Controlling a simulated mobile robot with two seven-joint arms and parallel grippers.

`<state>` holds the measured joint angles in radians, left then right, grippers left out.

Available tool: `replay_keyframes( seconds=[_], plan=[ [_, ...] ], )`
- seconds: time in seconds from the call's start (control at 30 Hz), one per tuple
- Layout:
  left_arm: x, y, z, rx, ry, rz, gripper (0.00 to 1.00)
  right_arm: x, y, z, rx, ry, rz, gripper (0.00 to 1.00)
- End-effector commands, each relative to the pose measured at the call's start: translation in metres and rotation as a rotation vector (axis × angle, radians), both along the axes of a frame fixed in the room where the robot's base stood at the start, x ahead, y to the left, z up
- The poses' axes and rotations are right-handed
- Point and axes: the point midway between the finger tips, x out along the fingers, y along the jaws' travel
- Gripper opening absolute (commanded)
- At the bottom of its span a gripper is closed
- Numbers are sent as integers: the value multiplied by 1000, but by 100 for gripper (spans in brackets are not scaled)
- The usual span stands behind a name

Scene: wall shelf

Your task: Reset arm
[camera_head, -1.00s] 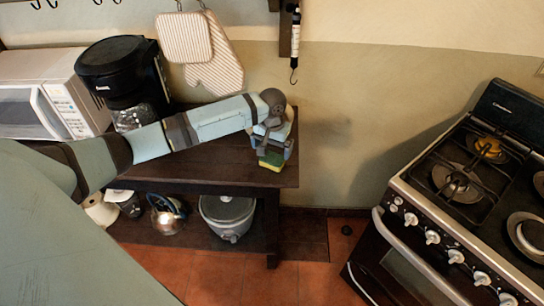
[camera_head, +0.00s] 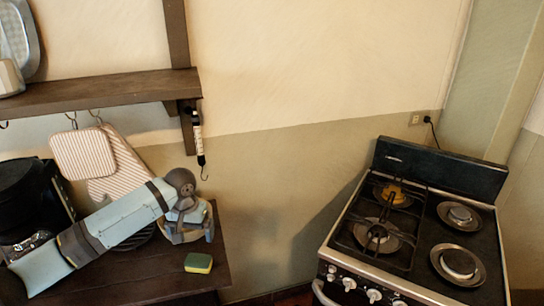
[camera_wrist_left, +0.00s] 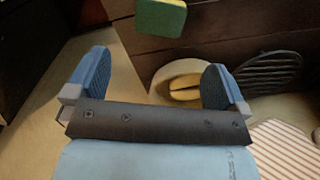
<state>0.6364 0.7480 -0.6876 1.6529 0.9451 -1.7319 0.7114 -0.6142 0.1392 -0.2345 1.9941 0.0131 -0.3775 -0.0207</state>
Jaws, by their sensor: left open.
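My left gripper (camera_head: 190,228) is above the right end of the dark wooden table (camera_head: 165,285), its arm coming in from the lower left. Its two blue fingers are apart with nothing between them, as the left wrist view (camera_wrist_left: 155,78) also shows. A yellow and green sponge (camera_head: 198,263) lies on the table near the front right edge, apart from the fingers. The sponge also shows at the top of the left wrist view (camera_wrist_left: 160,16). My right gripper is in neither view.
A wooden wall shelf (camera_head: 100,95) is above, with striped potholders (camera_head: 82,154) hanging below it. A black coffee maker (camera_head: 30,195) stands left. A pale dish (camera_wrist_left: 180,82) and a dark ribbed object (camera_wrist_left: 268,66) are near the gripper. A stove (camera_head: 415,235) stands right.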

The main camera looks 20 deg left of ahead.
Motion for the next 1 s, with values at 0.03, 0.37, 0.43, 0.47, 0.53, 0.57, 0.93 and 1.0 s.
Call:
replay_keyframes(
  seconds=[0.03,0.37,0.43,0.47,0.53,0.57,0.93,1.0],
  plan=[
    [-1,-2,-2,-1,0,-5,100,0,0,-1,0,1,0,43],
    [-81,-93,-63,-80,-73,-251,100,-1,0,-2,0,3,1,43],
    [-107,-113,-72,-102,-110,-305,100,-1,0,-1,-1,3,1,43],
    [-118,-120,-75,-111,-127,-322,100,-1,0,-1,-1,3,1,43],
    [-145,-134,-80,-128,-163,-356,100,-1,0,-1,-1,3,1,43],
    [-156,-139,-81,-133,-179,-367,100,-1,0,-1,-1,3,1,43],
    [-267,-136,-71,-83,-306,-369,100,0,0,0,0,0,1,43],
    [-281,-131,-67,-63,-311,-360,100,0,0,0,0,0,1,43]
  ],
)
